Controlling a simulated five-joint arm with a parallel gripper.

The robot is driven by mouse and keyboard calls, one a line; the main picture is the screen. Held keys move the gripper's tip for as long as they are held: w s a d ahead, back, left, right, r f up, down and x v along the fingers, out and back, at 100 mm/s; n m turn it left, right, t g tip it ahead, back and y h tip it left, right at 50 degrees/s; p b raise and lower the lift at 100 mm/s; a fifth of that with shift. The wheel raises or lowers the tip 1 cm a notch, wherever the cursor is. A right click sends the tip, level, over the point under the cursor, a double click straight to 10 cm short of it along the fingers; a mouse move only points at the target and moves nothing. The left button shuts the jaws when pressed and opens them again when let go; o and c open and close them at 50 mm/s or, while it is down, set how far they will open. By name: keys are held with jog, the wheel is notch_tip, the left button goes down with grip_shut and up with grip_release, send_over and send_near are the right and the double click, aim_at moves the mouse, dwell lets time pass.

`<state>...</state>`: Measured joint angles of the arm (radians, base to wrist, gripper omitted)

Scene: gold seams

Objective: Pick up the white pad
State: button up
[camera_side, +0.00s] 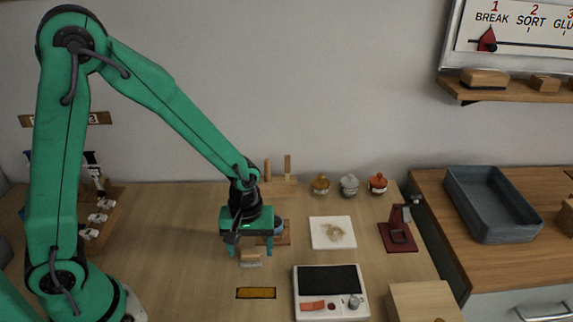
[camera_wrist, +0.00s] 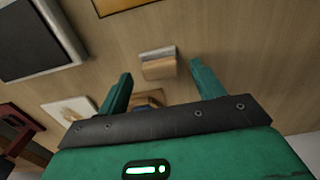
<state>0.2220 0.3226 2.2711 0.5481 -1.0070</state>
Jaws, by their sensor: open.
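A small two-part block, wooden tan with a pale whitish layer, looks like the white pad (camera_side: 250,261). It lies on the table just below my gripper (camera_side: 250,250) in the side view. In the wrist view the white pad (camera_wrist: 157,51) shows between and a little beyond the two fingertips of my gripper (camera_wrist: 161,70). My gripper is open, pointing down, with nothing between its fingers. The fingers appear to be above the block and not touching it, though the exact height is hard to tell.
A flat white square (camera_side: 318,239) with a tan piece on it lies to the right. A white device with a dark plate (camera_side: 330,279) and a yellow strip (camera_side: 256,293) lie nearer the front. A wooden rack (camera_side: 287,186) stands behind my gripper. Lidded jars (camera_side: 349,186) and a red stand (camera_side: 399,235) are further right.

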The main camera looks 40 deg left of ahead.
aim_at(251, 254)
jog(key=shift+f, duration=0.5)
jog(key=c, duration=1.1)
jog(key=shift+o, duration=0.2)
jog(key=shift+r, duration=0.1)
jog(key=shift+r, duration=0.7)
notch_tip(251, 254, up, 3)
jog(key=shift+s+d+f, duration=0.1)
jog(key=shift+d, duration=0.05)
jog(key=s+d+r, duration=0.6)
jog(key=s+d, duration=0.2)
jog(key=shift+r, duration=0.3)
jog(key=shift+d, duration=0.1)
